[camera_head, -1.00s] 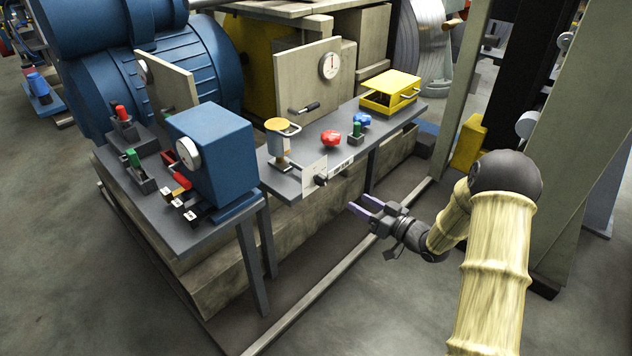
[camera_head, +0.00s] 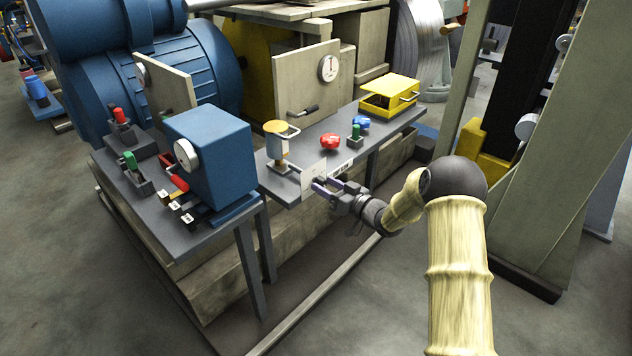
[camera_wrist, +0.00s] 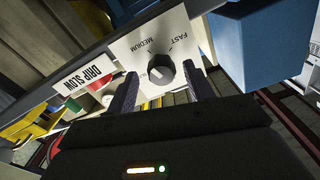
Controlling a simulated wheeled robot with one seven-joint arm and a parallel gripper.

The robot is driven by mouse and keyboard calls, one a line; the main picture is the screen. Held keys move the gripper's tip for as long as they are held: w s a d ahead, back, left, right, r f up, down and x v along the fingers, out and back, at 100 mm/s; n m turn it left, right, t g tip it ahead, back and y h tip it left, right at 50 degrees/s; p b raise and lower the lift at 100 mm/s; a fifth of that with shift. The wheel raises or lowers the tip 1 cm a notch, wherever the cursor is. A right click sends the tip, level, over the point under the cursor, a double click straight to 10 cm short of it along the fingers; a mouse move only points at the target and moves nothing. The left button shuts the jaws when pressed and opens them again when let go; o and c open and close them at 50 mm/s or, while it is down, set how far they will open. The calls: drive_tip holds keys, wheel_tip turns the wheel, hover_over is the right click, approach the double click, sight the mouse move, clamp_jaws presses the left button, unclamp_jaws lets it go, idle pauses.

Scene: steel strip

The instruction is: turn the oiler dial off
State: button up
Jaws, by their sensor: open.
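The oiler dial is a dark round knob (camera_wrist: 160,70) on a white plate (camera_wrist: 178,33) marked FAST and MEDIUM, with another marking partly hidden. I cannot surely tell where the knob points. In the head view the plate (camera_head: 313,171) is on the front edge of the grey bench, and my gripper hides the knob. The oiler (camera_head: 277,147), with a yellow top, stands just behind it. My gripper (camera_head: 318,184) is open at the plate. In the wrist view its fingers stand on either side of the knob, with gaps showing; I see no contact.
A white label (camera_wrist: 83,77) reading DRIP SLOW is beside the plate. A red knob (camera_head: 330,141), a blue knob (camera_head: 361,122) and a yellow guard (camera_head: 391,92) sit on the bench (camera_head: 300,192). A blue box (camera_head: 213,152) stands to the left.

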sight(315, 179)
drive_tip(key=shift+x, duration=2.4)
drive_tip(key=c, duration=1)
drive_tip(key=shift+o, duration=0.2)
